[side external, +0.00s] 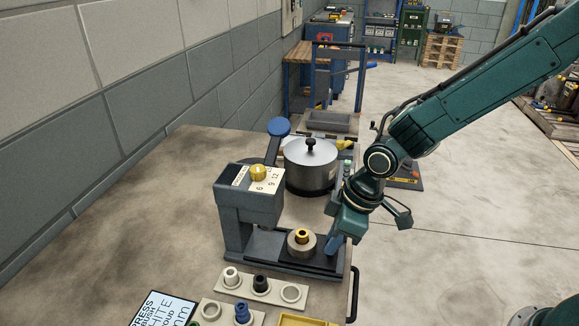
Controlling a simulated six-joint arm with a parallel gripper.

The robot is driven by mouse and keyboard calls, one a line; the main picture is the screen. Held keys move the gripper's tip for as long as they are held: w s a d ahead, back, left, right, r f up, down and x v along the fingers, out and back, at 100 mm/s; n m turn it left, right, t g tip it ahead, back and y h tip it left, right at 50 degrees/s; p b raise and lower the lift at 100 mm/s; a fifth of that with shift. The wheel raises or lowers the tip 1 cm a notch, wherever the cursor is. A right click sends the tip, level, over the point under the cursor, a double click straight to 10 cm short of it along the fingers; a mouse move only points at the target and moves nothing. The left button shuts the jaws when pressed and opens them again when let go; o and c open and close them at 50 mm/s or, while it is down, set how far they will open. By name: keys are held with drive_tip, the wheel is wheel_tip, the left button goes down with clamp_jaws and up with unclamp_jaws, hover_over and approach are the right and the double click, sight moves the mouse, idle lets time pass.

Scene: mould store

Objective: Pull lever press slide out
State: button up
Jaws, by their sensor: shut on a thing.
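The grey lever press (248,208) stands on the table, with a yellow dial knob (258,172) on its top. Its lever has a round blue knob (279,126) and slants up behind the head. The dark slide (325,261) lies low at the press base and extends right of the press head. A round metal holder (302,249) with a brass-coloured piece (302,236) sits on it, clear of the head. My gripper (335,244) reaches down to the slide's right end and is shut there. The gripped part, apparently the slide's handle, is mostly hidden by the jaws.
A metal pot-like vessel (310,165) with a black knob stands behind the press. Light trays with rings and plugs (262,288) and a yellow tray (302,320) lie in front. A printed sign (165,310) lies front left. The table's left part is clear.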

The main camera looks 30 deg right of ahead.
drive_tip(key=shift+s+d, duration=0.3)
drive_tip(key=shift+d, duration=0.05)
drive_tip(key=shift+s+d, duration=0.15)
drive_tip(key=shift+s, duration=0.05)
idle(0.4)
drive_tip(key=shift+s+d, duration=0.8)
drive_tip(key=shift+d, duration=0.05)
drive_tip(key=o, duration=1.5)
drive_tip(key=shift+r, duration=0.2)
wheel_tip(320, 180, up, 7)
drive_tip(key=shift+f, duration=0.15)
drive_tip(key=shift+s, duration=0.1)
